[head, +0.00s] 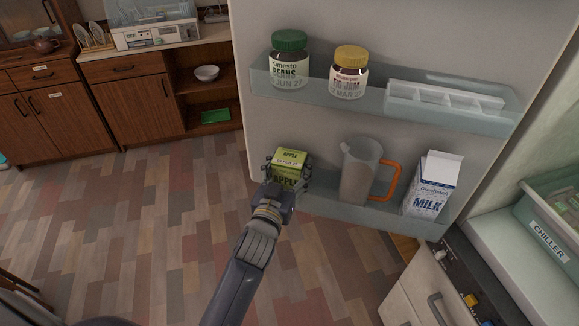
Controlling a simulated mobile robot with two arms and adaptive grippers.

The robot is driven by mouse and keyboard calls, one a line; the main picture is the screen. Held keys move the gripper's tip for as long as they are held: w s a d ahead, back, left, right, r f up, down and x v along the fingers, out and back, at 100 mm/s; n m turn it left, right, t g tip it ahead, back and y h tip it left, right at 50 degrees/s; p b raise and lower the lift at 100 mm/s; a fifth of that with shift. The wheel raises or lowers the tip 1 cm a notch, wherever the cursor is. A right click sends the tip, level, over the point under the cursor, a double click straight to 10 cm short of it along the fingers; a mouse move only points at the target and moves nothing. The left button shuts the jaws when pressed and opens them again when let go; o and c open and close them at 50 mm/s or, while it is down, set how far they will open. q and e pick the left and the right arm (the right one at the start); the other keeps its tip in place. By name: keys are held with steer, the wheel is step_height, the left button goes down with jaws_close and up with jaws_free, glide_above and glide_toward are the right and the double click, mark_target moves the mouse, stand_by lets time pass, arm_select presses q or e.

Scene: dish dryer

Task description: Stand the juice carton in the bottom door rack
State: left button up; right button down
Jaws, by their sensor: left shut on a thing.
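The juice carton (290,158) is green and labelled apple. My left gripper (287,171) is shut on it, with its fingers on the carton's two sides. The carton looks upright at the left end of the bottom door rack (330,205). My gripper and arm hide its lower part, so I cannot tell whether it touches the rack floor. The rack also holds a grey jug (357,172) with an orange handle in the middle and a milk carton (433,188) at the right. My right gripper is not in view.
The upper door rack (385,105) holds a beans jar (289,60), a jam jar (349,73) and a white tray (444,98). A chiller drawer (545,225) is at the right. Wooden cabinets (125,105) stand at the back left. The floor at the left is clear.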

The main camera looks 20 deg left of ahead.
arm_select(q)
steer(key=shift+r, duration=0.1)
steer(key=o, duration=1.1)
steer(key=shift+f, duration=0.2)
steer(key=o, duration=0.4)
steer(key=shift+r, duration=0.25)
steer(key=shift+s+f, duration=0.2)
steer(key=shift+s, duration=0.1)
steer(key=s+b, duration=0.2)
steer(key=s, duration=0.9)
steer(key=shift+s+d, duration=0.2)
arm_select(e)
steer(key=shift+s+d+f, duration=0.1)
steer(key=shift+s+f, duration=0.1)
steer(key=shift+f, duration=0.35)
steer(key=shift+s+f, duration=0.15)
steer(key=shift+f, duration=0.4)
